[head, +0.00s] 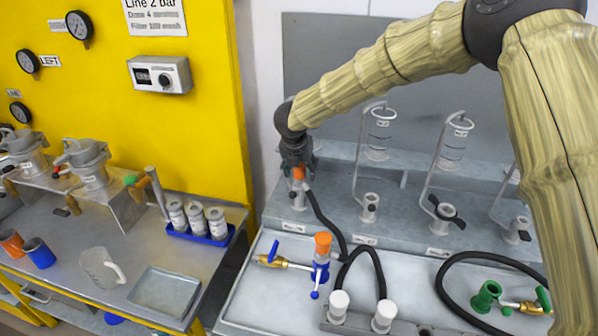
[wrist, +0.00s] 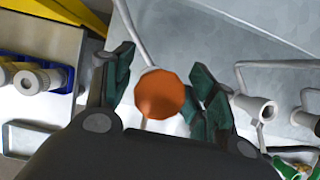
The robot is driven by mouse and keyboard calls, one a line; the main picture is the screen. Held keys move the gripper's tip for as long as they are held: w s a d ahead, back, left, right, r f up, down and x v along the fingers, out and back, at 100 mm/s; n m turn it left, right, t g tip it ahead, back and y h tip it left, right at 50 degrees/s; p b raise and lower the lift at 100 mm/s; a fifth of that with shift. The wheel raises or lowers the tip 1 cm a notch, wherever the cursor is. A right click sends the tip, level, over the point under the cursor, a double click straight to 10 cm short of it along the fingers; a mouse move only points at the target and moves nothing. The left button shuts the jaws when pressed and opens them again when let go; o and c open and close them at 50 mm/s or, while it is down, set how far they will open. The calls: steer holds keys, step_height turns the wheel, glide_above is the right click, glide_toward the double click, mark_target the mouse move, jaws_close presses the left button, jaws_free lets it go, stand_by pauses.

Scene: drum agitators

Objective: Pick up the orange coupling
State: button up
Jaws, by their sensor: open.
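An orange coupling (head: 298,172) shows just below my gripper (head: 298,165) in the head view, at the left end of the grey station. In the wrist view the orange coupling (wrist: 160,94) is a round orange face between the two dark green fingers of my gripper (wrist: 165,92). The fingers are apart, with a gap visible on each side of it. I cannot tell how deep it sits between them. A second orange piece (head: 323,243) stands on a blue valve fitting on the front ledge, apart from my gripper.
Wire-framed stands (head: 370,207) line the station to the right. A green fitting (head: 488,295) lies at front right. A blue tray with jars (head: 200,238) is on the left bench.

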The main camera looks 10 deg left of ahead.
steer(key=shift+x, duration=1)
steer(key=shift+s+r, duration=0.1)
steer(key=shift+s, duration=0.05)
steer(key=c, duration=0.7)
jaws_close()
step_height(320, 180, up, 10)
steer(key=b, duration=0.3)
